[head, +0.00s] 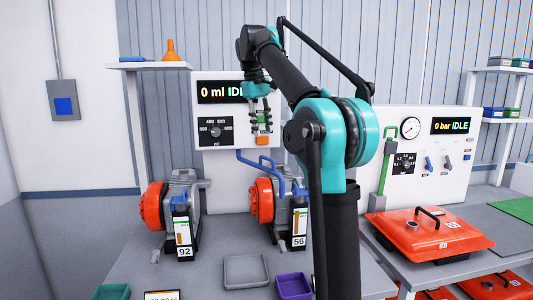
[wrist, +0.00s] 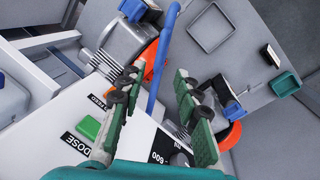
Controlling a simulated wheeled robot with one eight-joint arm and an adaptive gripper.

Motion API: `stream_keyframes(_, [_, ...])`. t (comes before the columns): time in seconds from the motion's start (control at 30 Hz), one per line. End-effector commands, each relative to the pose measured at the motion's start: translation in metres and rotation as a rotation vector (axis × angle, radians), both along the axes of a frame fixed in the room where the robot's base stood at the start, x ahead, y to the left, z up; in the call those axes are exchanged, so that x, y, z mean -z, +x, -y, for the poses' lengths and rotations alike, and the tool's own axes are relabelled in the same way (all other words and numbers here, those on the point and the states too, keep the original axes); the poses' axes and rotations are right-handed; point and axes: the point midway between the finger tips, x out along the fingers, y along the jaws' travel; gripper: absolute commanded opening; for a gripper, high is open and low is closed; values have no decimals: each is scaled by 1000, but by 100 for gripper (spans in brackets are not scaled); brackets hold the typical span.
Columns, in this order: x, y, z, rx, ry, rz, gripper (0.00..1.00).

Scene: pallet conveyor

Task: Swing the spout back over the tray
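The blue spout (head: 262,162) comes out from the bottom of the dispenser panel and bends to the right, its end hanging by the right-hand orange-faced unit. The grey tray (head: 245,285) lies on the bench, below and left of the spout's end. In the wrist view the spout (wrist: 155,90) runs up the picture between my fingers, and the grey tray (wrist: 192,36) is to its right, apart from it. My gripper (head: 262,128) is in front of the panel, above the spout. Its fingers (wrist: 158,74) are apart; whether they touch the spout cannot be told.
The dispenser panel (head: 220,165) reads "0 ml" and IDLE. Two orange-faced units (head: 152,206) (head: 261,201) stand on the bench. A purple tray (head: 293,287) and a green tray (head: 112,292) lie near the front. A red-lidded case (head: 400,232) is at right.

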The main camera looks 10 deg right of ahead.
Motion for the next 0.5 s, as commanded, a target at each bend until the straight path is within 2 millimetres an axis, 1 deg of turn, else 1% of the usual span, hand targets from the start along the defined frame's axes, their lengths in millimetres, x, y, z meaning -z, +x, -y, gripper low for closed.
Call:
stream_keyframes(0.03, [9,0,2,1,0,0,33])
stream_keyframes(0.3, [56,5,10,0,0,0,33])
stream_keyframes(0.5, [83,8,14,0,0,0,33])
